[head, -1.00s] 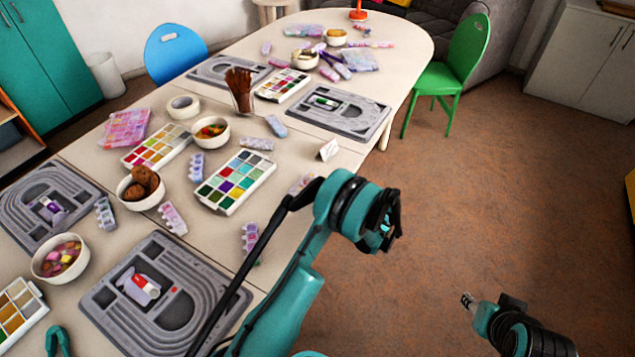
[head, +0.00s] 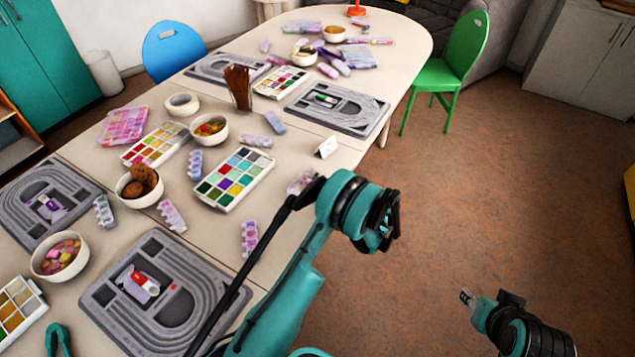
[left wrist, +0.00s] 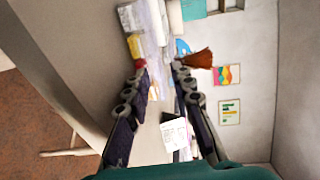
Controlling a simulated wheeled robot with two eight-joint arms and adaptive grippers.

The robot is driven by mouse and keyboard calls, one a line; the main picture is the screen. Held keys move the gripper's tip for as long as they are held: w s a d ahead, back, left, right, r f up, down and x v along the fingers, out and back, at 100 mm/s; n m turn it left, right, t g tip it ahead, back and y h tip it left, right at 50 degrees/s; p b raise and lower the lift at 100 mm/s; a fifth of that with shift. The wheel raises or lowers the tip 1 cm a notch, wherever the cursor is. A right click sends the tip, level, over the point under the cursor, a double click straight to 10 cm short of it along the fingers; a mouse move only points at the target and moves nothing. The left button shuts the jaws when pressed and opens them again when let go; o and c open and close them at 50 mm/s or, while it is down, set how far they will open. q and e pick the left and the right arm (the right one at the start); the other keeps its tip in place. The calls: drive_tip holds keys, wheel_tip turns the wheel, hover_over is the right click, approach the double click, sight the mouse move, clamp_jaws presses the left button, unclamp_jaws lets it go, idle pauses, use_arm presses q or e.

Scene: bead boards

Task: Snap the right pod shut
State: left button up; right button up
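Small clear bead pods with several compartments lie about the table. One pod (head: 250,238) lies right of the near board, another pod (head: 173,216) behind it, and another pod (head: 300,181) is partly hidden by my left arm. I cannot tell which is the right pod or whether its lids are open. The near grey bead board (head: 225,313) holds a red-and-white piece (head: 145,283). My left gripper (head: 388,222) is beyond the table's right edge, over the floor; the left wrist view shows its fingers (left wrist: 160,92) apart and empty. My right gripper (head: 467,298) is low at the right, away from the table.
A white folded card (head: 326,147) stands near the table's right edge. A green chair (head: 448,72) stands right of the table. The floor at right is clear.

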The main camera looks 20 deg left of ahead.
use_arm(q)
drive_tip(key=shift+d, duration=0.1)
drive_tip(key=s+d+r, duration=0.1)
drive_tip(key=s+d, duration=0.1)
drive_tip(key=d, duration=0.9)
drive_tip(key=shift+d+r, duration=0.2)
drive_tip(key=shift+d, duration=0.1)
drive_tip(key=shift+r, duration=0.1)
drive_tip(key=s+a+r+m+t+h, duration=0.1)
drive_tip(key=s+a+r+h, duration=0.25)
drive_tip(key=r, duration=0.25)
drive_tip(key=s+a+r+h, duration=0.2)
drive_tip(key=r+h, duration=0.2)
drive_tip(key=r, duration=0.2)
drive_tip(key=s+d+n+t+h, duration=0.1)
drive_tip(key=s+d+h, duration=0.2)
drive_tip(key=s, duration=0.6)
drive_tip(key=s+d+r+n+t+h, duration=0.1)
drive_tip(key=s+d+t+h, duration=0.1)
drive_tip(key=s+h, duration=0.4)
drive_tip(key=shift+s+d+r+n, duration=0.35)
drive_tip(key=shift+s+d, duration=0.35)
drive_tip(key=shift+s, duration=1.4)
